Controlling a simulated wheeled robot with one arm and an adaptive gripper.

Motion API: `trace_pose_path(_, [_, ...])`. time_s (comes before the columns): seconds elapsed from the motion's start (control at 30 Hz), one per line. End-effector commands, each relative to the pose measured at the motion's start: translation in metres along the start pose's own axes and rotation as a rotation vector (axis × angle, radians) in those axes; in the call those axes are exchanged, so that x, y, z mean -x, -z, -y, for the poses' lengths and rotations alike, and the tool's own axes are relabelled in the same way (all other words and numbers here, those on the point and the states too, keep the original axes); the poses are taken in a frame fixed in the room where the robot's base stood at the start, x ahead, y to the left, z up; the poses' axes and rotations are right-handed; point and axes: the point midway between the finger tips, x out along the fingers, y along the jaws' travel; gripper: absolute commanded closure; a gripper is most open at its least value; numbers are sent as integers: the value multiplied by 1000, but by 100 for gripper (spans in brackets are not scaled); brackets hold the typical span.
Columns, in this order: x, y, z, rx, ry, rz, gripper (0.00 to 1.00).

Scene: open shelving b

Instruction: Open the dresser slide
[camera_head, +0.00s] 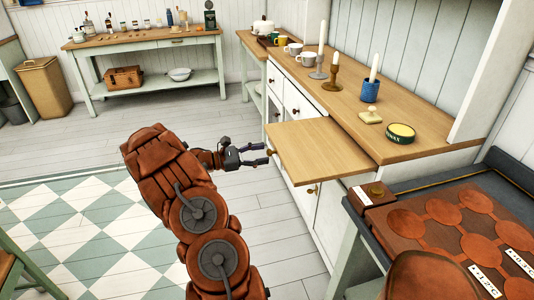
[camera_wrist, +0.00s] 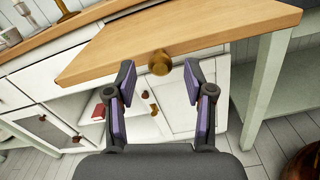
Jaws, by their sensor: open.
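The dresser slide (camera_head: 318,150) is a flat wooden board that sticks well out from the dresser (camera_head: 330,215) below its wooden top. My gripper (camera_head: 267,154) is at the slide's front edge in the head view. In the wrist view my gripper (camera_wrist: 158,70) is open and empty. Its purple-padded fingers are on either side of the knob's position, with visible gaps. I cannot tell whether the knob lies between the fingertips or just beyond them.
Candlesticks, mugs, a blue candle pot (camera_head: 370,90) and a green tin (camera_head: 400,133) stand on the dresser top. A dark table with a brown board (camera_head: 450,225) is at right. The floor left of the dresser is clear near my gripper.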

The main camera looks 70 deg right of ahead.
Motion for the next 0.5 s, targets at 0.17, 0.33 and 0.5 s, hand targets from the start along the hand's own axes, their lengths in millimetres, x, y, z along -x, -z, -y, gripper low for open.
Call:
trace_pose_path(0.17, [38, 1, -2, -2, -6, -6, 47])
trace_pose_path(0.33, [66, 1, -1, 1, -4, -3, 47])
trace_pose_path(0.5, [83, 2, 0, 2, -2, -4, 47])
